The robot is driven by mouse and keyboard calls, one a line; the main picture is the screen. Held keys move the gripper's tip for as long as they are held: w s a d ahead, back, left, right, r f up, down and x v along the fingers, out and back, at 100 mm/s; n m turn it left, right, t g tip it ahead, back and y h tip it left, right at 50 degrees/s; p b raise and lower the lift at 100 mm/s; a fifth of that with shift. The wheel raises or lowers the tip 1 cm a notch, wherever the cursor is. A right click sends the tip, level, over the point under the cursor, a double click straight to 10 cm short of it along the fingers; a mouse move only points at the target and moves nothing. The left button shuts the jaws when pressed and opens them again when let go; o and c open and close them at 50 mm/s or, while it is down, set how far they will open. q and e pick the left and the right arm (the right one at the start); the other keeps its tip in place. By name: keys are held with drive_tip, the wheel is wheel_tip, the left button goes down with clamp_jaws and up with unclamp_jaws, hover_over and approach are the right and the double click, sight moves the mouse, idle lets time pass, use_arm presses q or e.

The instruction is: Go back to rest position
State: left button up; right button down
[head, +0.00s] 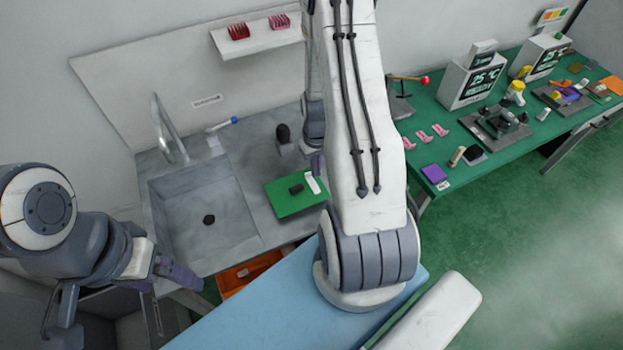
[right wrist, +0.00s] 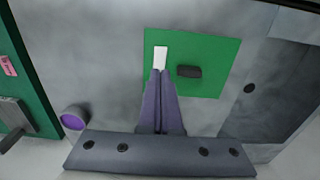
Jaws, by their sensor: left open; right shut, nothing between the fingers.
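My right gripper (right wrist: 160,73) is shut and empty, its purple fingers pressed together over the green mat (right wrist: 215,50). Its tips overlap the lower end of a small white block (right wrist: 160,55); I cannot tell whether they touch it. A dark block (right wrist: 189,71) lies beside the white one on the mat. In the head view my right arm hides most of that gripper, while the mat (head: 285,204), white block (head: 312,182) and dark block (head: 296,189) show. My left gripper (head: 184,276) is open and empty, near the sink's front left corner.
A sink (head: 205,205) with a faucet (head: 166,130) is set in the grey counter. A green workbench (head: 425,155) with instruments and small parts stands to the right. A shelf (head: 258,38) hangs on the back wall. An orange bin (head: 235,278) sits below the counter.

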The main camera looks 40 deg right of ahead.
idle(0.3)
drive_tip(key=a+r+n+b, duration=0.2)
drive_tip(key=a+r, duration=0.3)
drive_tip(key=a, duration=0.4)
drive_tip(key=a+r+n+b, duration=0.2)
drive_tip(key=a+r+b, duration=0.15)
drive_tip(key=a, duration=0.65)
drive_tip(key=s+a+r+n+b, duration=0.1)
drive_tip(key=s+a+r+n, duration=0.2)
drive_tip(key=s+a, duration=0.2)
drive_tip(key=s+a+r+n+y+b, duration=0.1)
drive_tip(key=s+a+r+n+b, duration=0.1)
drive_tip(key=s+a, duration=0.4)
drive_tip(key=s+r, duration=0.1)
drive_tip(key=s, duration=0.3)
drive_tip(key=shift+s+a+r+n, duration=0.3)
drive_tip(key=shift+r+n, duration=0.1)
